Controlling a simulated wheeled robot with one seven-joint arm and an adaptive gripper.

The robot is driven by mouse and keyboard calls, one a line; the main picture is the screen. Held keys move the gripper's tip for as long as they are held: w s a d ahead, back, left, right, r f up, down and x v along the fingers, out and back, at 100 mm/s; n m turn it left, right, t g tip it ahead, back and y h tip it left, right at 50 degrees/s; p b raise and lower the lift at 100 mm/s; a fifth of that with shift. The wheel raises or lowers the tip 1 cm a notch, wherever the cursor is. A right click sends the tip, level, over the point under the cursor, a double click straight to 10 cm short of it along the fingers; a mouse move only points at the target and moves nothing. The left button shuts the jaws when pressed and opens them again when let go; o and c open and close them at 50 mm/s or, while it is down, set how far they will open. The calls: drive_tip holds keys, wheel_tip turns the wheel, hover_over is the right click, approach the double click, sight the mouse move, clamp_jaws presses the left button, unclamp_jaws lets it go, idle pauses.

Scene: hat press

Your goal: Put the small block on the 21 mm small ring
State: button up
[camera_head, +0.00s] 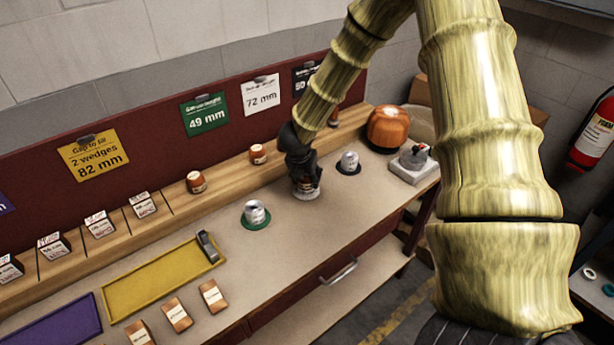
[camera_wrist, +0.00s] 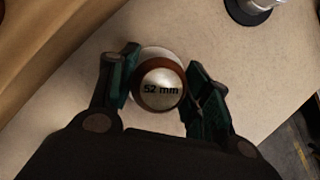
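A round brown block (camera_wrist: 160,88) with a pale top marked "52 mm" stands between the fingers of my gripper (camera_wrist: 163,86) in the wrist view. The fingers flank it closely on both sides; whether both press on it is not clear. A white round disc or ring (camera_wrist: 157,55) shows beneath the block, and its pale edge shows under my gripper (camera_head: 304,182) in the head view (camera_head: 307,194). I cannot tell whether the block rests on it or is held just above. No 21 mm mark is readable.
A silver-topped piece sits on a green ring (camera_head: 257,225) to the left, another on a dark ring (camera_head: 348,170) to the right. Two brown blocks (camera_head: 196,182) (camera_head: 258,154) stand on the wooden ledge. A yellow tray (camera_head: 150,290) lies front left. An orange rounded form (camera_head: 388,128) stands at back right.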

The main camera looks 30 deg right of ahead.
drive_tip(key=o, duration=0.4)
drive_tip(key=shift+o, duration=0.2)
drive_tip(key=shift+r, duration=0.2)
drive_tip(key=b+v, duration=0.1)
drive_tip(key=v, duration=1)
drive_tip(key=shift+a+r, duration=0.2)
drive_tip(key=shift+r, duration=0.15)
drive_tip(key=shift+s, duration=0.15)
drive_tip(key=shift+r, duration=0.1)
